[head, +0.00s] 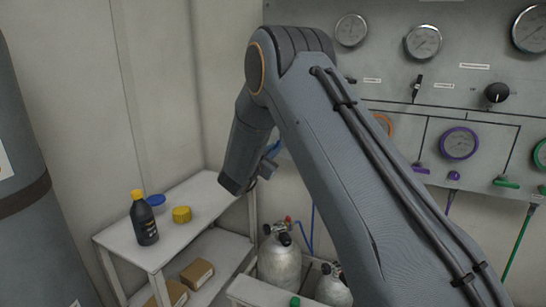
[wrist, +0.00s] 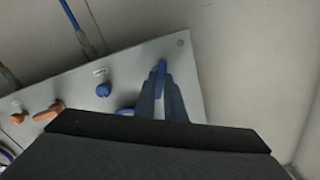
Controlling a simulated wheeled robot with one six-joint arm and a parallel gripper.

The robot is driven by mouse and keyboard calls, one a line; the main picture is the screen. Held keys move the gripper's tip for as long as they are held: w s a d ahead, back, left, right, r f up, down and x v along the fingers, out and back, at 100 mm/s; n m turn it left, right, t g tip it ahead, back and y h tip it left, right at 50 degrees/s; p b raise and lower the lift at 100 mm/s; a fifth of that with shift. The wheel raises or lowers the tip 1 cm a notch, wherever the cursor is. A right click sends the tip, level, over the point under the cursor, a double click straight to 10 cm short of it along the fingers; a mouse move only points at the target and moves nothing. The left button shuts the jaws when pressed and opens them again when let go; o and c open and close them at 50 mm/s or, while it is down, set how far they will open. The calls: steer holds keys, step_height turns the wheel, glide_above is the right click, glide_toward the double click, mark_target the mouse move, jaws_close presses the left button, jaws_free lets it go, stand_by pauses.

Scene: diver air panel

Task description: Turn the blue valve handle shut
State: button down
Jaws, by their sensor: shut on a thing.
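The blue valve handle (wrist: 162,66) shows in the wrist view near the end of the grey panel (wrist: 188,65), between the two fingers of my gripper (wrist: 161,83). The fingers are shut on it, and its tip shows just past them. A blue knob (wrist: 104,90) and part of a blue gauge rim (wrist: 125,111) are beside the fingers on the left. In the head view my arm covers most of this part of the panel. A small bit of blue (head: 273,149) shows by my wrist, and the grip itself is hidden there.
An orange handle (wrist: 48,112) and an orange knob (wrist: 17,117) are further left in the wrist view. A blue hose (wrist: 69,14) runs beside the panel. In the head view, a shelf (head: 185,243) with a black bottle (head: 144,220) and gas cylinders (head: 280,262) stand below.

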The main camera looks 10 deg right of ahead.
steer(key=m+b, duration=1.2)
steer(key=b, duration=0.2)
steer(key=shift+f+m+b, duration=0.1)
steer(key=shift+m+b, duration=0.2)
steer(key=shift+m, duration=0.1)
steer(key=c, duration=1.8)
jaws_free()
steer(key=shift+c, duration=0.2)
steer(key=shift+s+a, duration=0.1)
steer(key=shift+a, duration=0.05)
steer(key=b+v, duration=0.1)
steer(key=v, duration=0.6)
steer(key=shift+s, duration=0.25)
